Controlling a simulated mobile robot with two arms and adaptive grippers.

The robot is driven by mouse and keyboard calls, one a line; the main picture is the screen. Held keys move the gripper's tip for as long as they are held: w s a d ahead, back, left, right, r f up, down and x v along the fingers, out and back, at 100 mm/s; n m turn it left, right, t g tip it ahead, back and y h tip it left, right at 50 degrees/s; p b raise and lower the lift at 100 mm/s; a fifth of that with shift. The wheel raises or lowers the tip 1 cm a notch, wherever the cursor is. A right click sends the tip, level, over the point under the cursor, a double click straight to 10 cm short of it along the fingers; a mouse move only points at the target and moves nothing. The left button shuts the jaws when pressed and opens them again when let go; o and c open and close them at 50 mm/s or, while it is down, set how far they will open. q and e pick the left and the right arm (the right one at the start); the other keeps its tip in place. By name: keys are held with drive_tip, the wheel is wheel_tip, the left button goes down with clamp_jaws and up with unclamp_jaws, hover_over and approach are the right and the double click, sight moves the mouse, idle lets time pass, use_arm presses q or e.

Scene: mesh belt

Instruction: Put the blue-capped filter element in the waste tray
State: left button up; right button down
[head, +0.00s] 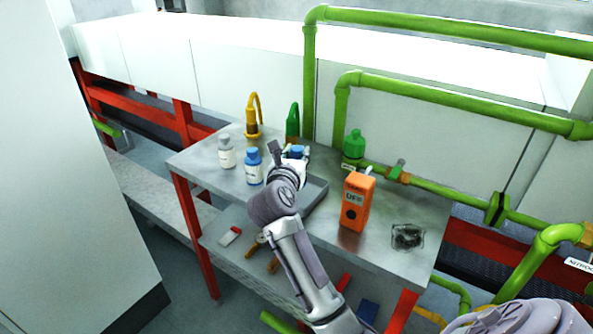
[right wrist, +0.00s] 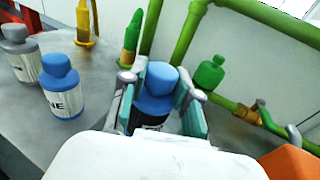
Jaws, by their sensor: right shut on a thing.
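The blue-capped filter element (right wrist: 155,92) is between the fingers of my right gripper (right wrist: 160,98) in the right wrist view. It has a blue top and a dark lower part, and it looks upright. In the head view, only a bit of its blue (head: 296,150) shows past my right gripper (head: 288,156), which is shut on it. The shallow grey tray (head: 318,192) lies on the metal table, partly hidden behind my right arm. The gripper is near the tray's far left side; its height above the table is unclear. My left gripper is not in view.
A blue-capped white bottle (head: 253,168) and a grey-capped bottle (head: 226,153) stand left of the gripper. Behind are a yellow hooked item (head: 252,118), a green pointed one (head: 292,124) and a green bottle (head: 354,146). An orange box (head: 356,203) stands right of the tray. Green pipes run behind.

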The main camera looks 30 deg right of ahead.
drive_tip(key=shift+f, duration=1.85)
drive_tip(key=shift+f+b, duration=0.2)
drive_tip(key=shift+b, duration=0.1)
drive_tip(key=c, duration=0.8)
unclamp_jaws()
drive_tip(key=shift+c, duration=0.2)
